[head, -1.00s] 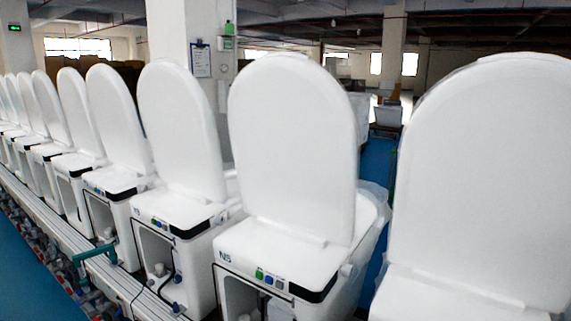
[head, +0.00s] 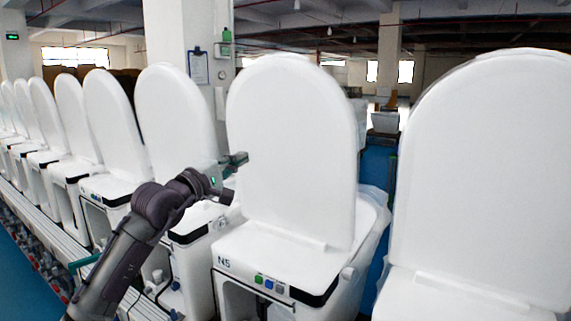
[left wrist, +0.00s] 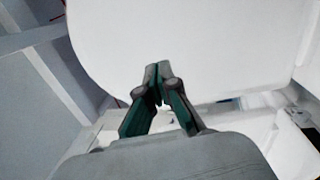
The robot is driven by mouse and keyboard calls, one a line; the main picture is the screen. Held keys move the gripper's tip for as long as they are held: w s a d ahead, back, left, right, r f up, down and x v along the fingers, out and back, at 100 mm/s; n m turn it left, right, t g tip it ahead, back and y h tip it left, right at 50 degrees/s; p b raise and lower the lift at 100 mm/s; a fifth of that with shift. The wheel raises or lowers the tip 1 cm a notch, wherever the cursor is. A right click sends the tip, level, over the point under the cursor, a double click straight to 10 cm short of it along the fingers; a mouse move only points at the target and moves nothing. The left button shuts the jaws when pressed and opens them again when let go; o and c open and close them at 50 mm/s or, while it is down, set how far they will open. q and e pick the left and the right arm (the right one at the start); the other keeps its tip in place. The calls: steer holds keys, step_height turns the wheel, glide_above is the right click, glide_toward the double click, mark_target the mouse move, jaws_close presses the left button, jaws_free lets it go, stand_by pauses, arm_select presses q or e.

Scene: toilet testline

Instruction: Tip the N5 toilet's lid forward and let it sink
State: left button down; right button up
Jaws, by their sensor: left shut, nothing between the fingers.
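The N5 toilet (head: 285,262) stands in the middle of the head view, with its label on the near side. Its white lid (head: 290,150) stands upright. My left gripper (head: 243,158) comes in from the left, at the left edge of this lid about mid-height. In the left wrist view the gripper (left wrist: 158,72) is shut and empty, its fingertips over a large white lid surface (left wrist: 190,45). I cannot tell whether the tips touch it. My right gripper is not in view.
A row of similar toilets with raised lids (head: 178,112) runs off to the left. Another raised lid (head: 485,180) stands close on the right. A pillar (head: 188,35) with a clipboard (head: 197,66) rises behind.

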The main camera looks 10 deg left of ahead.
arm_select(q)
steer(key=p+x, duration=0.4)
steer(key=x, duration=0.4)
steer(key=shift+w+a+r, duration=0.15)
steer(key=shift+w+r, duration=0.1)
steer(key=shift+r, duration=0.15)
steer(key=shift+r, duration=0.1)
